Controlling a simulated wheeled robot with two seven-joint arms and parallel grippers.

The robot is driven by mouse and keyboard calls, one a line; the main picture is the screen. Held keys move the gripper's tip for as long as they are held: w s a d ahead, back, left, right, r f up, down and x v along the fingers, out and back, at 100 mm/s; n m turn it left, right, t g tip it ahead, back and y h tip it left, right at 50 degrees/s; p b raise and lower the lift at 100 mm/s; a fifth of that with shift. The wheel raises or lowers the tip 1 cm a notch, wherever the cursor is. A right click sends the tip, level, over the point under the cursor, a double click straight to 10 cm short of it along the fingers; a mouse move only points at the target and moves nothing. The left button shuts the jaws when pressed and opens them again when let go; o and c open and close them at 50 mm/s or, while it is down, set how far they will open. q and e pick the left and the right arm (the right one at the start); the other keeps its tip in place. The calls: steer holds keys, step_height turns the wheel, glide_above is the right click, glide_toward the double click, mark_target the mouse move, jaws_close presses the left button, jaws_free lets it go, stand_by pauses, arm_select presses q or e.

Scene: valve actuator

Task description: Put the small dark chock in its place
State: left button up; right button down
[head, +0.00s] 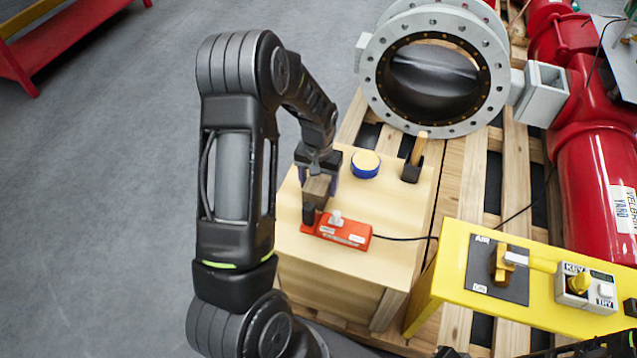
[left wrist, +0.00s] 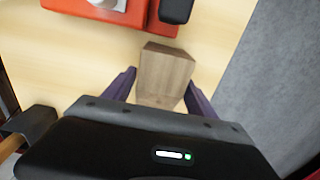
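The small dark chock (head: 317,188) is a brown wooden block over the left part of the pale wooden box top. My left gripper (head: 318,180) comes down from above with a finger on each side of it and looks shut on it. In the left wrist view the chock (left wrist: 165,73) sits between the two purple fingertips (left wrist: 162,78). Whether its underside touches the box top I cannot tell. What may be part of my right arm (head: 605,345) shows at the lower right edge; its fingers are not clear.
A red-orange device (head: 343,231) with a white knob and cable lies close in front of the chock, with a black upright piece (head: 309,213) at its left end. A yellow stand (head: 455,265) is at right.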

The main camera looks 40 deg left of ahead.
mark_target(319, 180)
arm_select(q)
steer(key=shift+o, duration=0.9)
steer(key=shift+r, duration=0.15)
step_height(319, 180, up, 12)
steer(key=p, duration=0.1)
steer(key=shift+o, duration=0.4)
